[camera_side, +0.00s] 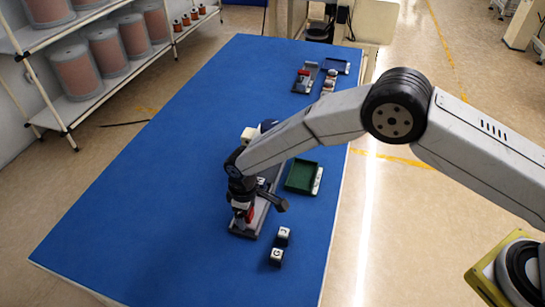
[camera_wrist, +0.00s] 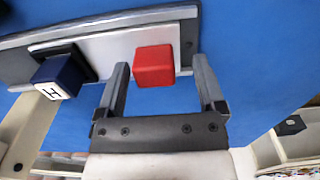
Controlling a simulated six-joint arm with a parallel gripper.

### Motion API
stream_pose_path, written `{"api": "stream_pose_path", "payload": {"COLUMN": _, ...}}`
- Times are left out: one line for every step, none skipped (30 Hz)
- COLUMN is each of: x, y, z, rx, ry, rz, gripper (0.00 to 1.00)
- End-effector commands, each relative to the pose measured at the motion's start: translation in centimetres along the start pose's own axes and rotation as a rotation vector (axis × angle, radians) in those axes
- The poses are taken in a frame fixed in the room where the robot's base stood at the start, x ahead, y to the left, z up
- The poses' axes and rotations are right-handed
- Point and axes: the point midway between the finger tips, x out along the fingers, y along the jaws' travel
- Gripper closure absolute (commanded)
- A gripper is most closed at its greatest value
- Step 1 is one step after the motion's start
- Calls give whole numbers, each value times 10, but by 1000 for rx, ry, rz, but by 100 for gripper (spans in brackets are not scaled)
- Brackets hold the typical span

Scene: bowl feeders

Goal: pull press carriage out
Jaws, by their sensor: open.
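The press carriage is a pale plate (camera_wrist: 105,52) in the wrist view. It lies in a dark grey base (camera_wrist: 20,66), which shows in the side view as a grey base (camera_side: 243,231). A red block (camera_wrist: 154,65) stands at one end of the plate; a bit of red (camera_side: 250,214) shows beside my gripper in the side view. A dark blue cube marked H (camera_wrist: 56,78) sits in a black holder on the plate. My gripper (camera_wrist: 160,62) is open, its fingertips on either side of the red block, with gaps showing. The arm hides much of the press in the side view.
A green tray (camera_side: 301,176) lies right of the press. Two dark cubes with white lettered tops (camera_side: 283,236) (camera_side: 277,257) stand near the front. A black lever (camera_side: 280,203) juts from the press. Other fixtures (camera_side: 305,78) stand at the far end. The blue table's left side is clear.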

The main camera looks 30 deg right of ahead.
Motion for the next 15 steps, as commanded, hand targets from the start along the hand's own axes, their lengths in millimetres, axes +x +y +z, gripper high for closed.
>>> {"api": "stream_pose_path", "payload": {"x": -4, "y": 0, "z": 0, "rx": 0, "ry": 1, "rz": 0, "gripper": 12}}
{"api": "stream_pose_path", "payload": {"x": -6, "y": 0, "z": 0, "rx": 0, "ry": 1, "rz": 0, "gripper": 12}}
{"api": "stream_pose_path", "payload": {"x": -9, "y": 0, "z": 0, "rx": 0, "ry": 1, "rz": 0, "gripper": 12}}
{"api": "stream_pose_path", "payload": {"x": -12, "y": 0, "z": 0, "rx": 0, "ry": 1, "rz": 0, "gripper": 12}}
{"api": "stream_pose_path", "payload": {"x": -16, "y": 0, "z": 0, "rx": 0, "ry": 1, "rz": 0, "gripper": 12}}
{"api": "stream_pose_path", "payload": {"x": -20, "y": 0, "z": 0, "rx": 0, "ry": 0, "rz": 0, "gripper": 12}}
{"api": "stream_pose_path", "payload": {"x": -23, "y": 0, "z": 0, "rx": 0, "ry": 0, "rz": 0, "gripper": 12}}
{"api": "stream_pose_path", "payload": {"x": -27, "y": 0, "z": 0, "rx": 0, "ry": 2, "rz": 0, "gripper": 12}}
{"api": "stream_pose_path", "payload": {"x": -32, "y": 0, "z": -1, "rx": 0, "ry": 2, "rz": 0, "gripper": 12}}
{"api": "stream_pose_path", "payload": {"x": -36, "y": 0, "z": 0, "rx": 0, "ry": 2, "rz": 0, "gripper": 12}}
{"api": "stream_pose_path", "payload": {"x": -40, "y": 0, "z": 0, "rx": 0, "ry": 2, "rz": 0, "gripper": 12}}
{"api": "stream_pose_path", "payload": {"x": -44, "y": -1, "z": 0, "rx": 0, "ry": 1, "rz": 0, "gripper": 12}}
{"api": "stream_pose_path", "payload": {"x": -48, "y": -1, "z": 0, "rx": 0, "ry": 0, "rz": -1, "gripper": 12}}
{"api": "stream_pose_path", "payload": {"x": -52, "y": -1, "z": 0, "rx": 0, "ry": 1, "rz": 0, "gripper": 12}}
{"api": "stream_pose_path", "payload": {"x": -56, "y": -1, "z": 0, "rx": 0, "ry": 2, "rz": 0, "gripper": 12}}
